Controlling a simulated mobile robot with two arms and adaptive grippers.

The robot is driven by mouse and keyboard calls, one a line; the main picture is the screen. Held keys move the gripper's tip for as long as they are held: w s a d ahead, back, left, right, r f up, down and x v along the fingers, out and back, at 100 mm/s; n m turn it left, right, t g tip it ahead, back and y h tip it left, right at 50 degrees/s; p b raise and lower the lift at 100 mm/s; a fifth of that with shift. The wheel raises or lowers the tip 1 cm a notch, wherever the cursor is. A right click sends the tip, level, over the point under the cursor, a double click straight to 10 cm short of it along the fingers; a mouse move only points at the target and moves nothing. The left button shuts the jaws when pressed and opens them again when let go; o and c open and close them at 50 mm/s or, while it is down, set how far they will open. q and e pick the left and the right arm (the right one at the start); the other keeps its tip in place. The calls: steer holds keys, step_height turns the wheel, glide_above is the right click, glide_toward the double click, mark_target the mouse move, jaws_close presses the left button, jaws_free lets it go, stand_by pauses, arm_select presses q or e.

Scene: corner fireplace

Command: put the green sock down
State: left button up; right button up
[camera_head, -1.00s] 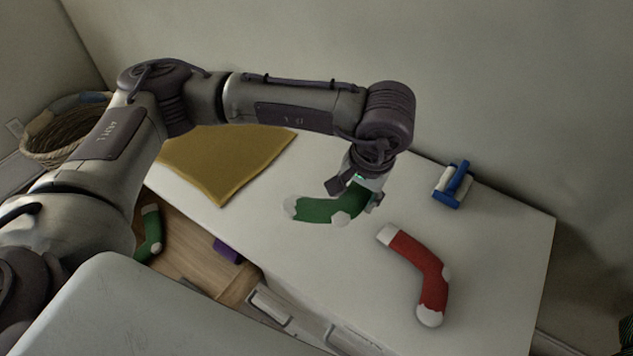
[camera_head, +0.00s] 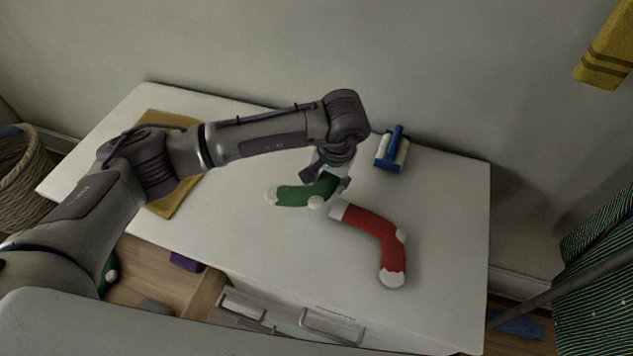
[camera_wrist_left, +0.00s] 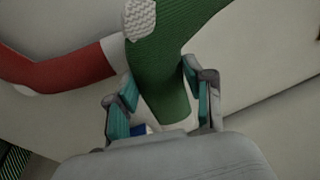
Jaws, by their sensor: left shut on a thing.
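The green sock (camera_head: 295,196) with white heel and toe is in my left gripper (camera_head: 330,178), over the white cabinet top (camera_head: 250,240). In the left wrist view the green sock (camera_wrist_left: 165,75) passes between the two teal-padded fingers of the left gripper (camera_wrist_left: 160,105). I cannot tell whether the sock touches the top. A red sock (camera_head: 375,230) with white ends lies on the top just right of the green one; it also shows in the left wrist view (camera_wrist_left: 60,72). My right gripper is not in view.
A blue and white object (camera_head: 391,150) stands near the back edge. A mustard cloth (camera_head: 165,195) lies at the left of the top. A wicker basket (camera_head: 22,180) stands far left. Another green sock (camera_head: 107,272) and a purple item (camera_head: 186,262) lie on the floor.

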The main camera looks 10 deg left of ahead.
mark_target(320, 197)
arm_select(q)
steer(key=shift+w+a+f, duration=0.4)
steer(key=shift+a+f, duration=0.1)
steer(key=shift+a, duration=0.3)
step_height(320, 197, down, 4)
steer(key=shift+r+p, duration=0.1)
steer(key=shift+p, duration=0.65)
steer(key=shift+f, duration=0.2)
steer(key=shift+f+b, duration=0.2)
steer(key=shift+b, duration=0.1)
steer(key=o, duration=0.7)
steer(key=shift+r, duration=0.1)
steer(key=shift+c, duration=0.2)
steer(key=shift+r, duration=0.1)
